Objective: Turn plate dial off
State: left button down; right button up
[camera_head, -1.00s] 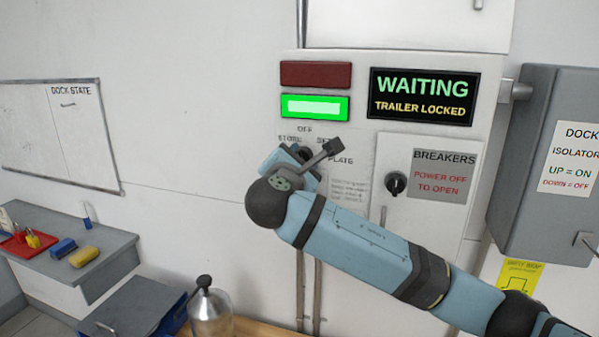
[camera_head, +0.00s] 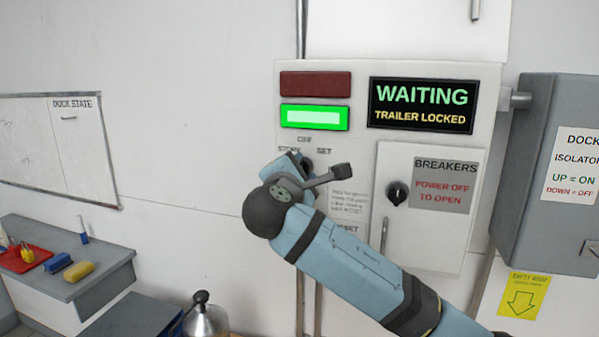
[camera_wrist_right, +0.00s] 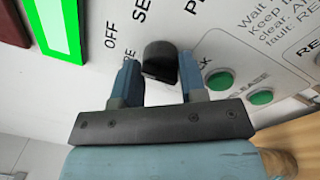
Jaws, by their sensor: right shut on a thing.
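The plate dial (camera_wrist_right: 160,58) is a small dark knob on the white control panel (camera_head: 360,150). Words around it include OFF at the top, STORE at the left and SET at the right. My right gripper (camera_wrist_right: 160,77) is shut on the dial, one blue finger on each side. In the head view the right gripper (camera_head: 296,165) covers most of the dial, and its pointer direction cannot be told. My left gripper is not in view.
A lit green lamp (camera_head: 315,117) and a WAITING / TRAILER LOCKED display (camera_head: 422,105) are above. Green buttons (camera_wrist_right: 221,80) sit close beside the right gripper. The breaker door knob (camera_head: 397,193) and grey isolator box (camera_head: 548,170) are to the right.

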jog(key=o, duration=0.9)
jog(key=b+v, duration=0.2)
jog(key=v, duration=1.2)
jog(key=shift+b, duration=0.4)
jog(key=shift+f, duration=0.1)
